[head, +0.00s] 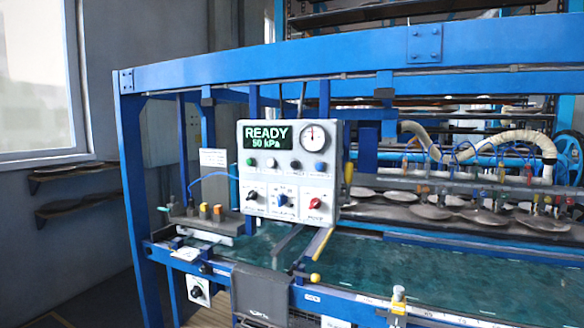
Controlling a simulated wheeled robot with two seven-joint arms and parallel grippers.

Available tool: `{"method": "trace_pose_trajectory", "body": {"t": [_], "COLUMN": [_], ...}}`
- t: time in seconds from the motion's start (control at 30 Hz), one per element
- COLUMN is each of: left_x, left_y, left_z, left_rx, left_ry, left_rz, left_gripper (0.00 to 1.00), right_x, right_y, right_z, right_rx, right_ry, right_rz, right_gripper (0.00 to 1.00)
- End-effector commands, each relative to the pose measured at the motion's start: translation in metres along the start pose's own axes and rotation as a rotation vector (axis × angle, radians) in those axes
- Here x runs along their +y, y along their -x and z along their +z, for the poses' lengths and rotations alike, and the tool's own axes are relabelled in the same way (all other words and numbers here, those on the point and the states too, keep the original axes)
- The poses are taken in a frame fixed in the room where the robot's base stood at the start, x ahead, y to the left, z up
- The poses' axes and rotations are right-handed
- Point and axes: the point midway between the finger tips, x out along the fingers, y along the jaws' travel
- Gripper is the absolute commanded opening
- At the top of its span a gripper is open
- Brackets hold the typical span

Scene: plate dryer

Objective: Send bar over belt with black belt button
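A grey control panel (290,178) hangs from the blue frame. Its green-lit display (267,136) reads "READY" and "50 kPa". Below it is a row of small buttons; the dark one (296,165), third from the left, looks like the black belt button, but its label is too small to read. The green belt (400,268) runs below and to the right of the panel. A bar with hoses and suction fittings (460,183) is at the right, behind the belt and above several pale plates (485,217). Neither of my grippers is in view.
A round gauge (314,137) and black, blue and red knobs (315,204) are on the panel. A blue beam (300,65) crosses above. A window (35,75) and wall shelves (75,205) are at the left.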

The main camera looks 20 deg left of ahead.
Motion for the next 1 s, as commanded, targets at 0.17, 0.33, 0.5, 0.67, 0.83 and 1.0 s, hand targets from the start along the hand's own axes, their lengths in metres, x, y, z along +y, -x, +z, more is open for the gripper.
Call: {"method": "trace_pose_trajectory", "body": {"t": [0.17,0.33,0.5,0.67,0.83,1.0], "left_x": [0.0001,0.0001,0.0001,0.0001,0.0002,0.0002], "left_y": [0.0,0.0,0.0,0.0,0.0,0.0], "left_z": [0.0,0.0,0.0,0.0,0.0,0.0], "left_rx": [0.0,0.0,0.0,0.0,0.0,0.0], "left_ry": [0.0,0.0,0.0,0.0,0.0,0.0], "left_rz": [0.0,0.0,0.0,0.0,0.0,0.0], "left_gripper": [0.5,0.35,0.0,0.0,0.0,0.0], "right_x": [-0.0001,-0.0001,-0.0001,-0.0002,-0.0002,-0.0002], "right_y": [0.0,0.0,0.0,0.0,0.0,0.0], "right_z": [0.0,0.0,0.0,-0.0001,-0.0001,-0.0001], "right_rx": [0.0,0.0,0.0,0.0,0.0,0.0], "right_ry": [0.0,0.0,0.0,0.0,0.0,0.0], "right_rz": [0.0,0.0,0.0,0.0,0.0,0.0], "right_gripper": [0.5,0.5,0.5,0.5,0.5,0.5]}}
